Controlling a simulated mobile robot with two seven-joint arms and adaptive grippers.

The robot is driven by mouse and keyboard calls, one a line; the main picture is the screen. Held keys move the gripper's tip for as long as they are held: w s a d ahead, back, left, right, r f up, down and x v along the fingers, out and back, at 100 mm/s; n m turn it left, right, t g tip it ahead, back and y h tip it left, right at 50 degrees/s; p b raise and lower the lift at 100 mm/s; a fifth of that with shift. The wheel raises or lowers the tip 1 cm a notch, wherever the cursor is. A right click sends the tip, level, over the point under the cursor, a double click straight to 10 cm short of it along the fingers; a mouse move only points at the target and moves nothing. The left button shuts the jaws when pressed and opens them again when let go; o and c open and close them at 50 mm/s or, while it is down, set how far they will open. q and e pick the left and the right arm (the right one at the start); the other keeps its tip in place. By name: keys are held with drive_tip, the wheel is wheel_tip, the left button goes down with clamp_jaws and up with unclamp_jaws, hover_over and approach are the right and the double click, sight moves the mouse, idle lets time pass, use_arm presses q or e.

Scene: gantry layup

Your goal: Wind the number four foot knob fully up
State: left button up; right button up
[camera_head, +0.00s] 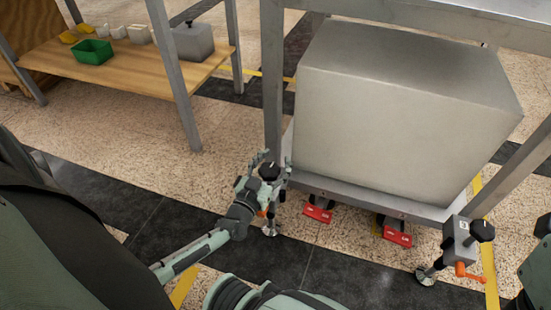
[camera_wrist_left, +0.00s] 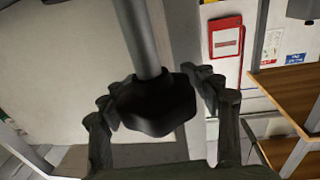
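A black lobed foot knob (camera_head: 269,171) sits at the near left corner of the steel frame, above a foot with a round metal pad (camera_head: 269,230). My left gripper (camera_head: 265,168) is at this knob. In the left wrist view the knob (camera_wrist_left: 155,104) sits on a grey rod between the two fingers of the left gripper (camera_wrist_left: 158,92), which appear to press on its sides. Another black foot knob (camera_head: 482,231) stands on a grey block with an orange handle (camera_head: 468,271) at the near right corner. I cannot read the knob numbers. My right gripper is not in view.
A large grey block (camera_head: 400,110) fills the frame behind the knobs. Two red-faced parts (camera_head: 318,213) (camera_head: 396,236) sit low under its front edge. A wooden bench (camera_head: 135,72) with a green bin (camera_head: 92,52) stands back left. The dark floor strip in front is mostly clear.

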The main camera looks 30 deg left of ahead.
sight(264, 177)
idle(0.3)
use_arm(q)
drive_tip(key=s, duration=0.4)
drive_tip(key=s+d, duration=0.1)
drive_tip(key=s, duration=0.7)
drive_tip(key=shift+d, duration=0.3)
